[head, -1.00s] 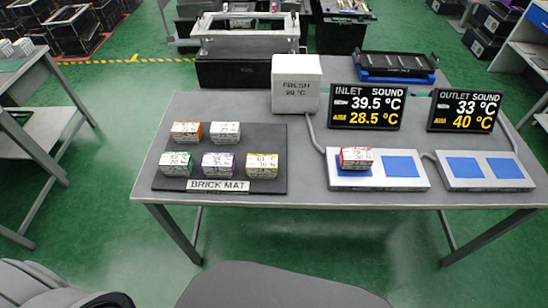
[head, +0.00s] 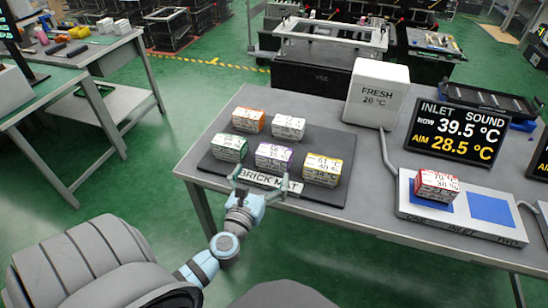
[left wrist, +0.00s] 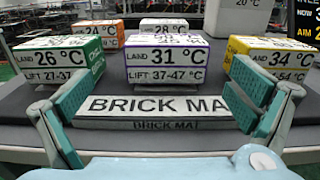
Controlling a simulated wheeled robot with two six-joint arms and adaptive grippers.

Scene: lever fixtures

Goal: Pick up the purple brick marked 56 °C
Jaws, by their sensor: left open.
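The purple brick (head: 273,156) lies in the front row of the dark brick mat (head: 325,194), between the green brick and the yellow brick. In the left wrist view the purple brick (left wrist: 165,62) is straight ahead; its front reads LAND 31 °C, LIFT 37-47 °C. Its top marking is too foreshortened to read. My left gripper (head: 261,182) is open and empty at the front edge of the mat, over the BRICK MAT label. In the left wrist view its fingers (left wrist: 165,92) stand spread before the purple brick, apart from it. My right gripper is not in view.
The green brick (head: 229,148) and yellow brick (head: 322,170) flank it closely. An orange brick (head: 248,121) and a white brick (head: 288,127) stand behind. A red brick (head: 437,185) sits on the inlet plate (head: 440,217); the inlet display (head: 458,133) reads now 39.5 °C, aim 28.5 °C.

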